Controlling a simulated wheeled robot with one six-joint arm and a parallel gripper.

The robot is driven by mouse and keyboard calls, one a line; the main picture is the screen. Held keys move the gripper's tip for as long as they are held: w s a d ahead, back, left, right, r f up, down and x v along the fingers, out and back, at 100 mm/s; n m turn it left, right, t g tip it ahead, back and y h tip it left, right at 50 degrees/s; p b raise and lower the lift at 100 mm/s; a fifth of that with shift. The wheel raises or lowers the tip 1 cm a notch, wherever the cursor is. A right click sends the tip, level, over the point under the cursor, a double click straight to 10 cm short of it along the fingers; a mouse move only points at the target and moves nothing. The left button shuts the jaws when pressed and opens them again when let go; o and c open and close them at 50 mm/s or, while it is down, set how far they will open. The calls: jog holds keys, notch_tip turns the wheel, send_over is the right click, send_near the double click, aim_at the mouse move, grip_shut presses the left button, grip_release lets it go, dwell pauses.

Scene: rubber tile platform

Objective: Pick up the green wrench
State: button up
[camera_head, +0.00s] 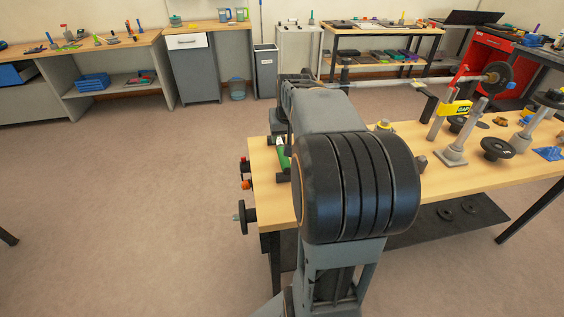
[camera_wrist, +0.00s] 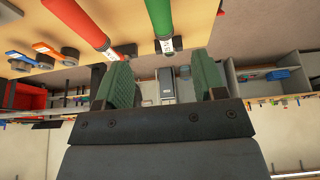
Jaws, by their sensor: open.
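My gripper (camera_wrist: 161,62) is open in the wrist view, with green pads on its two fingers and nothing between them. A green rod-like handle (camera_wrist: 159,14) with a pale tag at its end lies just beyond the fingertips, roughly in line with the gap; it looks like the green wrench, though the rest is cut off by the frame. In the head view, a green piece (camera_head: 284,157) shows at the left edge of the wooden workbench (camera_head: 262,150), partly covered by my arm. My gripper is hidden behind my arm there.
A red handle (camera_wrist: 78,22) lies to the left of the green one in the wrist view, with an orange piece (camera_wrist: 44,46) farther left. Bar stands and black weight discs (camera_head: 497,148) crowd the bench's right part. The floor (camera_head: 130,200) on the left is clear.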

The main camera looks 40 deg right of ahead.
aim_at(281, 148)
jog(key=b+x, duration=0.1)
jog(key=x, duration=1)
jog(key=shift+f, duration=0.25)
jog(key=shift+w, duration=0.1)
jog(key=c, duration=1.2)
